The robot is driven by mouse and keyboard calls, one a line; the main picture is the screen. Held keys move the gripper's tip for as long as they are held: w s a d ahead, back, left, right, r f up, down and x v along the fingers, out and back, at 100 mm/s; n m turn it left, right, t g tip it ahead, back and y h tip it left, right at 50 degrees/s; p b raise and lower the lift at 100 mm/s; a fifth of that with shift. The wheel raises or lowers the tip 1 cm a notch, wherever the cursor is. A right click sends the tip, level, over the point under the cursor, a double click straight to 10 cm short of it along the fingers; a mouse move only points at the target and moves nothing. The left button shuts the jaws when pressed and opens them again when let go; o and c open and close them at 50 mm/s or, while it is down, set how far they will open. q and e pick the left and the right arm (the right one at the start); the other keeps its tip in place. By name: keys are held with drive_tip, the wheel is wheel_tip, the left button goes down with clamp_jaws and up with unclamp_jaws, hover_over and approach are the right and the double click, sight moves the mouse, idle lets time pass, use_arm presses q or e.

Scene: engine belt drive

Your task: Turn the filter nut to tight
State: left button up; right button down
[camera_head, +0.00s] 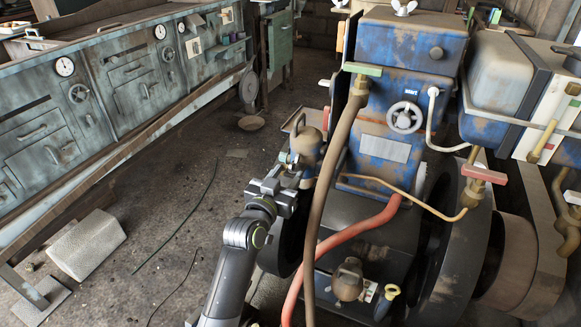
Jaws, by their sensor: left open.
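My left gripper (294,168) reaches up from the bottom of the head view and is open beside the left flank of the blue engine (405,95). Just beyond its fingertips is a brown, rounded, filter-like housing (307,142). The filter nut cannot be picked out clearly; the fingers and the housing's small fittings overlap there. I cannot tell whether the fingers touch anything. A similar brown rounded part (349,281) sits lower on the engine front, beside a small marked plate and a pale yellow knob (391,291). My right gripper is not in view.
A thick brown hose (328,190) runs down just right of my gripper, with a red hose (340,238) beside it. A dark belt wheel (455,240) is at the right. Grey-green cabinets (120,80) line the left. Floor between is mostly clear, with a pale block (88,245) and thin cables.

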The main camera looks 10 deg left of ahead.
sight(295, 164)
use_arm(q)
drive_tip(key=shift+w+d, duration=0.15)
drive_tip(key=shift+w, duration=0.55)
drive_tip(key=shift+w+d, duration=0.1)
drive_tip(key=shift+w, duration=0.6)
drive_tip(key=shift+c, duration=0.3)
